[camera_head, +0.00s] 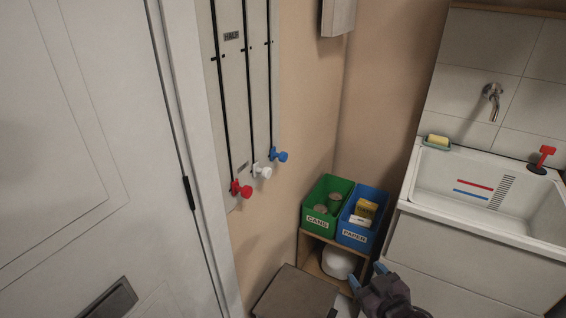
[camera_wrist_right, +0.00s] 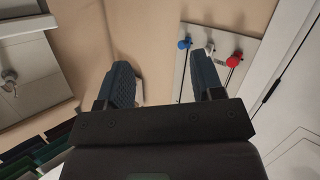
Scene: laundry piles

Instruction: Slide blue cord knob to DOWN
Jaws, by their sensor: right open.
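The blue cord knob (camera_head: 278,155) sits at the right of three knobs on a light wall panel, near the panel's lower end. The white knob (camera_head: 262,171) and the red knob (camera_head: 241,189) sit to its left, each on its own dark slot. A label reading HALF (camera_head: 231,36) is higher up. My right gripper (camera_head: 368,283) is at the bottom of the head view, below and right of the knobs. In the right wrist view my right gripper (camera_wrist_right: 162,82) is open and empty, with the blue knob (camera_wrist_right: 184,43) beyond and apart from its fingers. My left gripper is not in view.
A green CANS bin (camera_head: 317,222) and a blue PAPER bin (camera_head: 352,237) stand on a small wooden shelf. A white sink (camera_head: 425,192) with a red-handled plunger is at the right. A white door (camera_head: 75,130) fills the left. The wall between panel and bins is clear.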

